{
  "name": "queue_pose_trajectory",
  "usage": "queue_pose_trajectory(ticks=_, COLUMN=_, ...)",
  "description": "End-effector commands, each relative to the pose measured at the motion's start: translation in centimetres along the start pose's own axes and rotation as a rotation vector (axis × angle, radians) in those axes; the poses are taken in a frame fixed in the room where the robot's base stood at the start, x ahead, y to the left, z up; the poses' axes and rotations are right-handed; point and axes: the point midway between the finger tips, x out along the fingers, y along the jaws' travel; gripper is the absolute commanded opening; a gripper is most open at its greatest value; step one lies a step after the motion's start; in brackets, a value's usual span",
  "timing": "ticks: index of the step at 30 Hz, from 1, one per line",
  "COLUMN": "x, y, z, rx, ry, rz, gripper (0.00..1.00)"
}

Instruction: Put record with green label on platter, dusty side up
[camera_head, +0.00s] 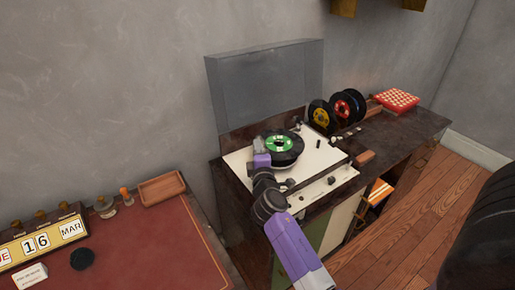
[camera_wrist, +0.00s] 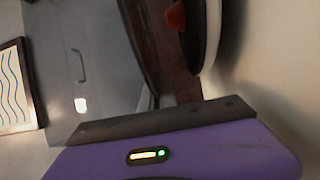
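The record with the green label (camera_head: 281,142) lies about flat at the platter of the open turntable (camera_head: 318,188), label facing up. Most of the platter is hidden under it, and I cannot tell whether the record rests fully on it. Dust on the upper face is too small to make out. My gripper (camera_head: 260,147) is at the record's left edge, low over the cream deck. Its fingers are too small to tell whether they grip the rim. In the wrist view, my purple gripper body fills the bottom, and a rounded dark and pale edge (camera_wrist: 211,40) shows above it.
The raised grey lid (camera_head: 265,85) stands behind the deck. Records with yellow (camera_head: 320,115) and red (camera_head: 347,105) labels stand upright to the right, near a red-and-white box (camera_head: 396,100). A red-topped desk (camera_head: 130,240) with a calendar (camera_head: 42,240) and wooden tray (camera_head: 161,188) is at left.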

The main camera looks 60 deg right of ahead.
Motion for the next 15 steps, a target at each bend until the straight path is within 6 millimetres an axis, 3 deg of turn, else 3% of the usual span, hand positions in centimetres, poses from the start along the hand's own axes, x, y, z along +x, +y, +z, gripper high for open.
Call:
queue_pose_trajectory(ticks=2, x=0.01, y=0.05, z=-0.01, rx=0.000, ry=0.000, rz=0.001, gripper=0.00)
queue_pose_trajectory(ticks=6, x=0.01, y=0.05, z=-0.01, rx=0.000, ry=0.000, rz=0.001, gripper=0.27)
queue_pose_trajectory(ticks=15, x=-0.04, y=0.00, z=-0.01, rx=0.000, ry=0.000, rz=0.000, gripper=0.29)
